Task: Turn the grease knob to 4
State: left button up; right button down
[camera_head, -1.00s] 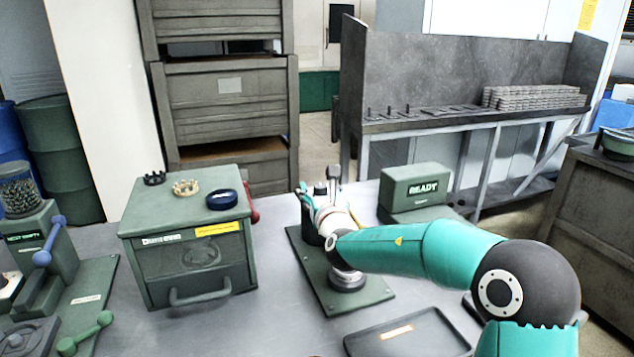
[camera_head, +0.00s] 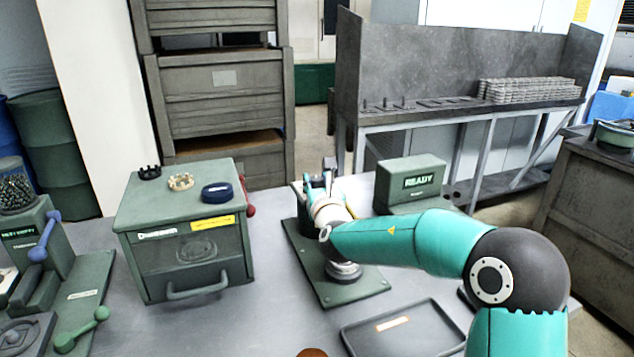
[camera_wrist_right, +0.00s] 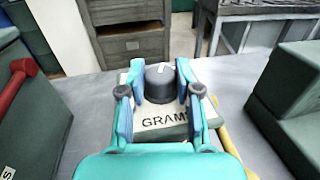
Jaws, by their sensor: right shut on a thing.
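The grease knob (camera_wrist_right: 160,84) is a dark round knob with a white pointer mark, standing on a pale plate (camera_wrist_right: 150,118) lettered "GRAM…", the rest covered by a finger. In the right wrist view, my right gripper (camera_wrist_right: 158,92) has one teal finger on each side of the knob and is shut on it. The white mark points away from the wrist, roughly straight up in that view. The dial's numbers cannot be read. In the head view my right gripper (camera_head: 319,187) is at the top of the dispenser on a green base (camera_head: 368,284), and hides the knob. My left gripper is not in view.
A green cabinet (camera_head: 190,262) with several rings on top and a red side lever (camera_head: 249,197) stands left of the dispenser. A READY box (camera_head: 415,182) is behind right. A dark tray (camera_head: 440,335) lies in front. A machine with a blue-handled lever (camera_head: 43,240) is far left.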

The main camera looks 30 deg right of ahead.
jog(key=shift+a, duration=0.1)
jog(key=m+g+h, duration=0.1)
jog(key=h, duration=0.1)
jog(key=m+g+h+p, duration=0.1)
jog(key=m+g+h, duration=0.1)
jog(key=shift+w+a+m+h, duration=0.2)
jog(key=shift+m+h, duration=0.1)
jog(key=shift+m+g+h+p, duration=0.55)
jog(key=shift+m+g+h, duration=0.65)
jog(key=shift+g+h, duration=0.25)
jog(key=shift+g, duration=0.25)
jog(key=c, duration=0.8)
grip_release()
jog(key=v, duration=1.2)
jog(key=shift+f, duration=0.15)
